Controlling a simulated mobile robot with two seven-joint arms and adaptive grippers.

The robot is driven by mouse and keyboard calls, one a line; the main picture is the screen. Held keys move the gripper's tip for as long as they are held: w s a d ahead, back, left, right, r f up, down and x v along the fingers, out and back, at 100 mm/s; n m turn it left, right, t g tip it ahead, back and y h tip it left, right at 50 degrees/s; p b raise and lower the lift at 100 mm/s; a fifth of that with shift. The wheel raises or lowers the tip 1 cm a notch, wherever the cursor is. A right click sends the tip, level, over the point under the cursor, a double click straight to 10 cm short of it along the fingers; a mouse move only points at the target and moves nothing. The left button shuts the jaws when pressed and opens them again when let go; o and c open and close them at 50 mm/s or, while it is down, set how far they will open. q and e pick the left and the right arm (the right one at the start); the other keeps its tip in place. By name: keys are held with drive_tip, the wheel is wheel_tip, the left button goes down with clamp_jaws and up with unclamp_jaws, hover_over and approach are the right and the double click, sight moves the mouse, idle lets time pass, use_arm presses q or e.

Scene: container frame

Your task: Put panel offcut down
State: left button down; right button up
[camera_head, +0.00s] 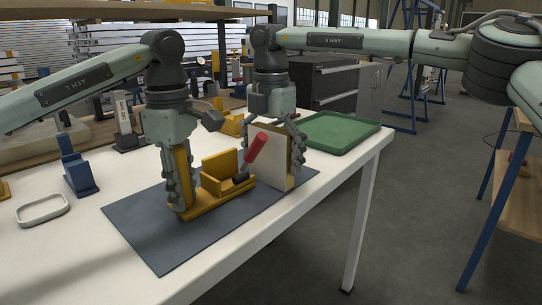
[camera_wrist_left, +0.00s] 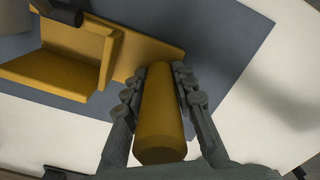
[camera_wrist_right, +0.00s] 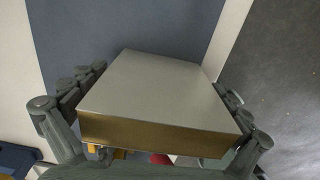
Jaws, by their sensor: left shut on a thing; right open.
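The panel offcut (camera_head: 266,165) is a pale block with brown edges. It stands upright at the right part of the blue-grey mat (camera_head: 165,240). My right gripper (camera_head: 292,135) is open above it, with its fingers on either side of the panel offcut (camera_wrist_right: 155,95) in the right wrist view. My left gripper (camera_head: 178,195) is shut on the upright yellow post of the yellow fixture (camera_head: 220,188). This post fills the space between the fingers in the left wrist view (camera_wrist_left: 160,115). Whether the right fingers touch the panel I cannot tell.
A red handle (camera_head: 257,146) leans up from the fixture, close to the panel. A green tray (camera_head: 340,132) lies behind at the right. The white table's front left is clear.

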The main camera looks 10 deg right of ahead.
sight(271, 128)
drive_tip(key=c, duration=1.2)
wheel_tip(271, 128, up, 10)
drive_tip(key=shift+r, duration=0.1)
